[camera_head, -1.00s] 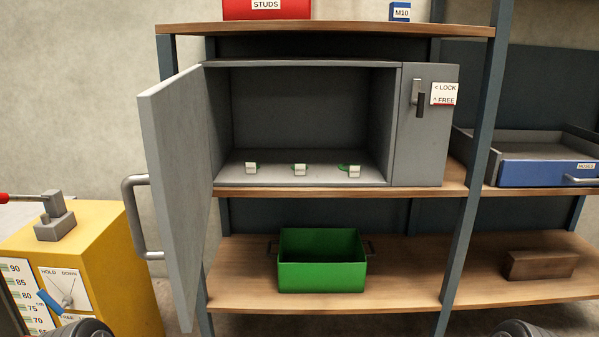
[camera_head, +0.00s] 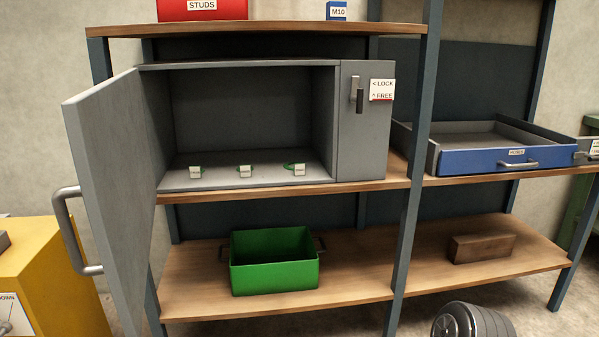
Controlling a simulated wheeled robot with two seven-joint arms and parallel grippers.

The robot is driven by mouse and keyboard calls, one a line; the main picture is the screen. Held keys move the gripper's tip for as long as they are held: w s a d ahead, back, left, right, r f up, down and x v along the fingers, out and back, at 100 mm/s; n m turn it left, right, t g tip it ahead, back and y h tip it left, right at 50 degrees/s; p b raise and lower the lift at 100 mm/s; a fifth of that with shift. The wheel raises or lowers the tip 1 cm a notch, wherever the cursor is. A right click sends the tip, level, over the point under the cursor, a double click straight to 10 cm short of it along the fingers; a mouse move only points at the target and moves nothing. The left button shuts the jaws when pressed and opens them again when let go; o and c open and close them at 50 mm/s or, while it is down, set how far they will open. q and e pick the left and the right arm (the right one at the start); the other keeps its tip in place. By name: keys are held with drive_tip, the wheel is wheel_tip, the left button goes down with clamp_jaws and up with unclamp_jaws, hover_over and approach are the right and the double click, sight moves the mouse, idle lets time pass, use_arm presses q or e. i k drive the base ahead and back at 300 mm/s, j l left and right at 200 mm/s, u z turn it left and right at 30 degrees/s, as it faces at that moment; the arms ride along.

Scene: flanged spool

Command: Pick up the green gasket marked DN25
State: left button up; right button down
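Three green gaskets with white tags lie in a row on the floor of the open grey cabinet: a left one (camera_head: 202,168), a middle one (camera_head: 254,166) and a right one (camera_head: 289,166). The tags are too small to read, so I cannot tell which is marked DN25. Each tag partly hides its ring. The cabinet (camera_head: 365,150) stands on the middle shelf, with its door (camera_head: 112,165) swung open to the left.
A green bin (camera_head: 275,277) and a brown block (camera_head: 481,248) are on the lower shelf (camera_head: 370,268). A blue-fronted drawer (camera_head: 485,161) is to the right. A yellow cabinet (camera_head: 45,275) stands at the left. The open door's handle (camera_head: 70,230) juts out left.

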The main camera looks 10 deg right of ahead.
sight(245, 170)
drive_tip(key=l+z, duration=0.2)
drive_tip(key=l, duration=0.4)
drive_tip(key=i+z, duration=0.45)
drive_tip(key=i, duration=0.7)
